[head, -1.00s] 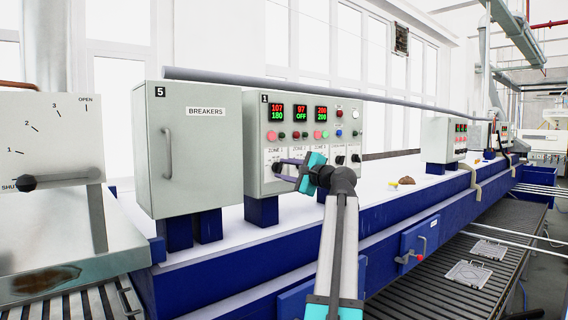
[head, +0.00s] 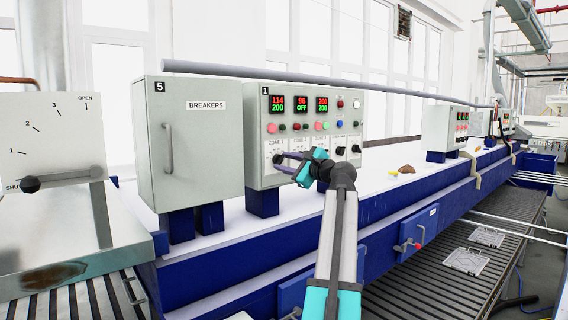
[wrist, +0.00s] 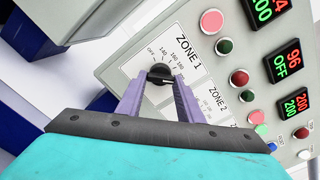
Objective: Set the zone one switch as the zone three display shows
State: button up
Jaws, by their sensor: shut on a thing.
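The zone one switch (wrist: 160,73) is a black rotary knob on the grey control panel, under the ZONE 1 label in the wrist view. My gripper (wrist: 158,82) is shut on this knob, one purple finger on each side. The zone one display (head: 277,104) reads 114 in red over 200 in green. The zone three display (head: 322,104) reads 200 over 200. Part of the dial scale, from OFF through 140 and 160, shows above the knob; its pointer is hard to read.
The zone two display (head: 301,103) reads 96 over OFF. Coloured buttons and further knobs sit close to the right of my gripper. A grey breakers cabinet (head: 200,150) stands just left of the panel. A long grey pipe (head: 330,83) runs above both.

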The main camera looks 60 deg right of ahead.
jog(key=o, duration=1.1)
jog(key=shift+w, duration=0.15)
jog(key=shift+c, duration=0.2)
jog(key=b+v, duration=0.4)
jog(key=v, duration=1)
jog(key=shift+b, duration=0.4)
